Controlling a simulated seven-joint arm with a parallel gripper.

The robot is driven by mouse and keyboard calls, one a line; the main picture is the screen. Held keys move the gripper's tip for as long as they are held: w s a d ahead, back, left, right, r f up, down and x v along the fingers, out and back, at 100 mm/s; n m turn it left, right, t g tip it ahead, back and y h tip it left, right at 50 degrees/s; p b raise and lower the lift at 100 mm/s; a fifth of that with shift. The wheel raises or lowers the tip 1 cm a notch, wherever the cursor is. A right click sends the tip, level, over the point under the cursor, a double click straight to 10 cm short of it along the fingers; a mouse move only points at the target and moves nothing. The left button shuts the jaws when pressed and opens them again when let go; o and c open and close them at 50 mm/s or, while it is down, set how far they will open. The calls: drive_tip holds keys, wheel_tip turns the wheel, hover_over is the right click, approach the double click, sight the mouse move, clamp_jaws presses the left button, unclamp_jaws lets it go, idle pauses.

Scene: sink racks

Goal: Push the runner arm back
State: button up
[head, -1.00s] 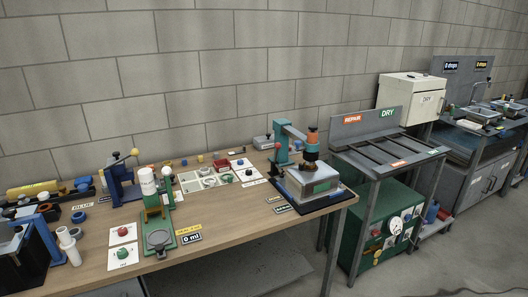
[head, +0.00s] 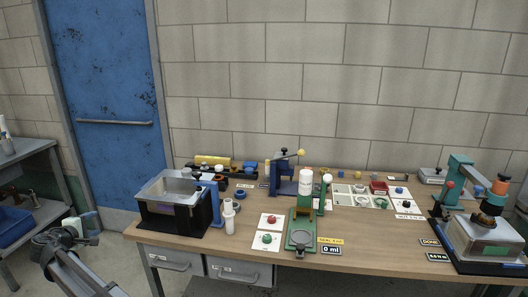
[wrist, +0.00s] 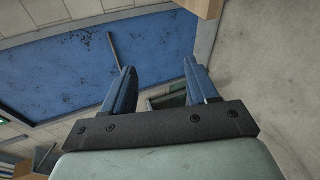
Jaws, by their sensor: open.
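My gripper (wrist: 157,68) is open and empty in the wrist view, its two blue fingers apart. Beyond it are the blue door and pale floor, and no bench device is between the fingers. In the head view, a teal stand with a swing-type arm (head: 462,166) and an orange-and-black knob part (head: 497,190) stands at the bench's right end, above a grey box (head: 485,238). I cannot tell for certain that this is the runner arm. A blue stand with a yellow-ball lever (head: 285,160) and a green stand with a white ball (head: 327,178) are also on the bench.
The wooden bench (head: 380,246) has free room along its front. A metal-topped black bin (head: 175,215) stands at its left end. Cards with coloured knobs (head: 268,241) lie mid-bench. A blue door (head: 105,100) and a shelf rack (head: 25,185) are at the left.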

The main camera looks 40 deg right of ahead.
wheel_tip(320, 180, up, 6)
drive_tip(key=w+d, duration=0.2)
drive_tip(key=w+d+r+m+g+h, duration=0.1)
drive_tip(key=w+d+r+m+h, duration=0.2)
drive_tip(key=d, duration=1.1)
drive_tip(key=w+d+r+m+g, duration=0.1)
drive_tip(key=d+r+m+g, duration=0.2)
drive_tip(key=d, duration=1.1)
drive_tip(key=s+d+r+m+g, duration=0.2)
drive_tip(key=s+d, duration=0.3)
drive_tip(key=d, duration=0.8)
drive_tip(key=s+d+r+m+g, duration=0.1)
drive_tip(key=s+d+m, duration=0.25)
drive_tip(key=d, duration=0.95)
drive_tip(key=s+d+r+m+g, duration=0.2)
drive_tip(key=s+d, duration=0.3)
drive_tip(key=d, duration=0.9)
drive_tip(key=s+d+m+g+y, duration=0.2)
drive_tip(key=s+d+m, duration=0.1)
drive_tip(key=s+d, duration=1.1)
drive_tip(key=m+t+y, duration=0.2)
drive_tip(key=m+y, duration=0.3)
drive_tip(key=m, duration=0.2)
approach(479, 187)
drive_tip(key=x, duration=0.8)
